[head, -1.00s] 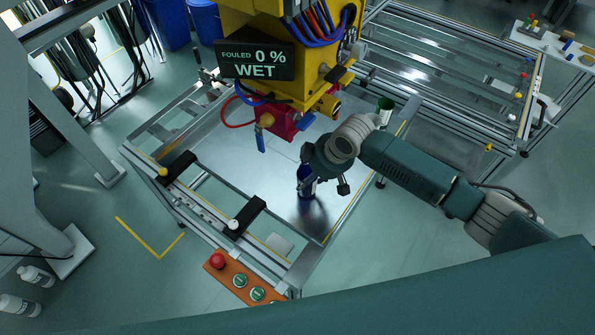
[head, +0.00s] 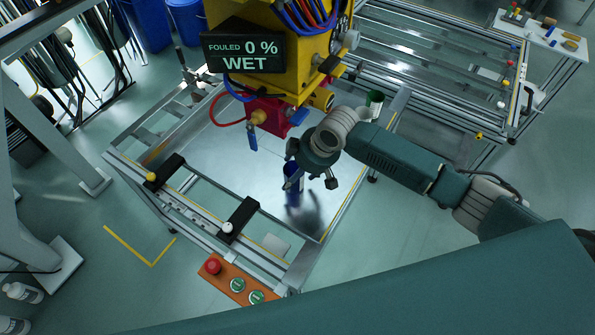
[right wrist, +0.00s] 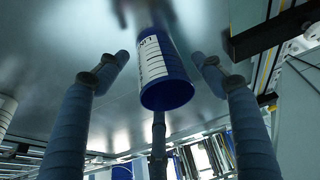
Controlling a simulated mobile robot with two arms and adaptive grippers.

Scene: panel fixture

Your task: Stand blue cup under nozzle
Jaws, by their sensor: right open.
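The blue cup (head: 291,184) with a white marked label stands on the shiny metal plate (head: 225,160), below and to the right of the red valve block. In the right wrist view the cup (right wrist: 165,80) sits between the spread fingers, its blue round end facing the camera. My right gripper (head: 309,183) is open around the cup's near side; I see gaps between the side fingers and the cup in the wrist view (right wrist: 165,75). A brass fitting (head: 258,117) with a blue lever hangs from the red block; the nozzle's exact outlet is unclear. My left gripper is out of view.
The yellow machine (head: 270,85) carries a display (head: 243,52) reading "FOULED 0 % WET". A green cup-like container (head: 375,99) stands at the plate's back right. Black clamps (head: 240,216) and a button panel (head: 238,284) line the front. The plate left of the cup is clear.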

